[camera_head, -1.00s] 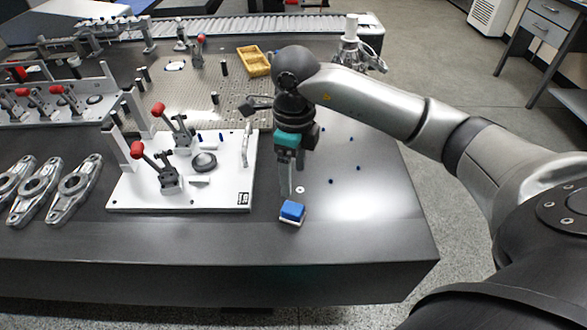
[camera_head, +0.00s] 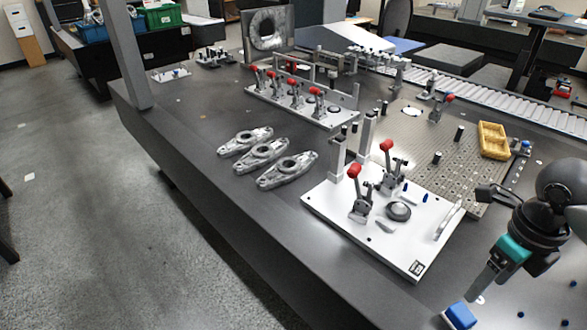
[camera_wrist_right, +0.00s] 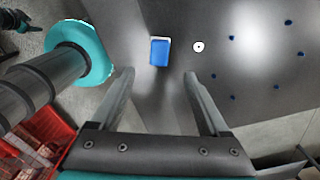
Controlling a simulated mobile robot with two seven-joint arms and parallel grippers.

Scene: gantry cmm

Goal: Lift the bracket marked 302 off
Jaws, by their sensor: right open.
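Three similar silver brackets lie side by side near the front edge of the dark table: a left one (camera_head: 245,141), a middle one (camera_head: 262,154) and a right one (camera_head: 287,170). No number is readable on any of them, so I cannot tell which is 302. My right gripper (camera_head: 475,287) is open and empty, pointing down over the table at lower right, well away from the brackets. In the right wrist view its two fingers (camera_wrist_right: 159,75) are apart, with bare table between them. My left gripper is not in view.
A white fixture plate (camera_head: 325,203) with red-handled clamps stands between the brackets and my right gripper. A blue block (camera_head: 461,315) lies near that gripper; it also shows in the wrist view (camera_wrist_right: 160,51). Behind stand another clamp fixture (camera_head: 300,110) and a yellow tray (camera_head: 493,141).

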